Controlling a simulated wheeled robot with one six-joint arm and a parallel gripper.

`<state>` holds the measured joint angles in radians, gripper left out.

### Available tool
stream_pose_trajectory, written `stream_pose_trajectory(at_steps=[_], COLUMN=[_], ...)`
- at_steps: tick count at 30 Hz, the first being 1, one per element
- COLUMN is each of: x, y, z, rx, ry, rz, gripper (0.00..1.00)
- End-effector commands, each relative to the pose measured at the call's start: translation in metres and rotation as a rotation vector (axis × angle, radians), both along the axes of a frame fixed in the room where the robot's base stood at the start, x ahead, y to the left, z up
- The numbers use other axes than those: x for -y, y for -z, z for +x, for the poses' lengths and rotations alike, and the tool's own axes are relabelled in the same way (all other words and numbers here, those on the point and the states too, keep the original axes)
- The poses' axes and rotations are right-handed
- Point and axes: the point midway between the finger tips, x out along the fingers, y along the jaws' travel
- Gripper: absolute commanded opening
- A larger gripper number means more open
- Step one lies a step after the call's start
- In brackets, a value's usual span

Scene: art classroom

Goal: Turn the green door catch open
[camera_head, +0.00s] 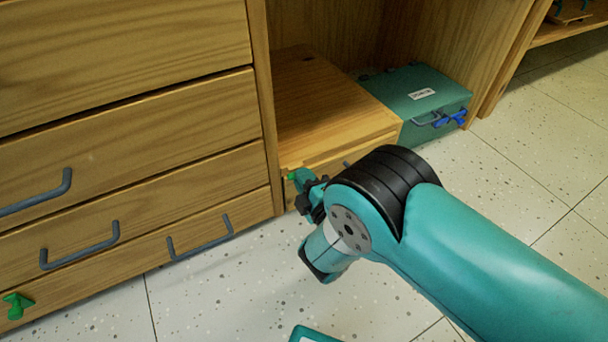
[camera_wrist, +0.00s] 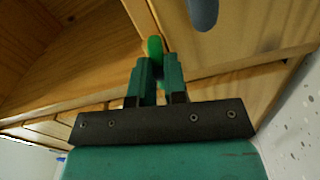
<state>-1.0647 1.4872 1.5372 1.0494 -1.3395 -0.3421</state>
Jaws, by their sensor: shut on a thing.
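A small green door catch (camera_head: 292,177) shows on the front of the low wooden box (camera_head: 325,105), just left of my gripper (camera_head: 300,181) in the head view. In the wrist view the catch (camera_wrist: 154,47) sticks out between the tips of my two teal fingers (camera_wrist: 158,68). My gripper is shut on the catch. The fingers hide most of it, so I cannot tell exactly how far it is turned. The box front looks closed.
Another green catch (camera_head: 17,305) sits on the bottom drawer at the left. Grey drawer handles (camera_head: 80,245) stick out nearby. A dark green box (camera_head: 415,95) with a blue catch (camera_head: 450,119) stands right of the wooden box. The speckled floor (camera_head: 240,290) in front is mostly clear.

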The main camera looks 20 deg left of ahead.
Motion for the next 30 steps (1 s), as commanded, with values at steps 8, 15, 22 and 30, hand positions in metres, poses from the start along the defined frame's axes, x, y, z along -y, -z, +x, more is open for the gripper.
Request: stream_pose_trajectory(at_steps=[8, 15, 22, 30], x=[0.0001, 0.0001, 0.0001, 0.0012], y=[-0.0010, -0.0002, -0.0001, -0.0008], z=[0.0000, 0.0001, -0.0001, -0.0008], rx=[0.154, 0.159, 0.158, 0.158], ry=[0.001, 0.000, 0.000, 0.001], rz=[-0.133, -0.136, -0.135, -0.137], gripper=[0.00, 0.00, 0.38, 0.38])
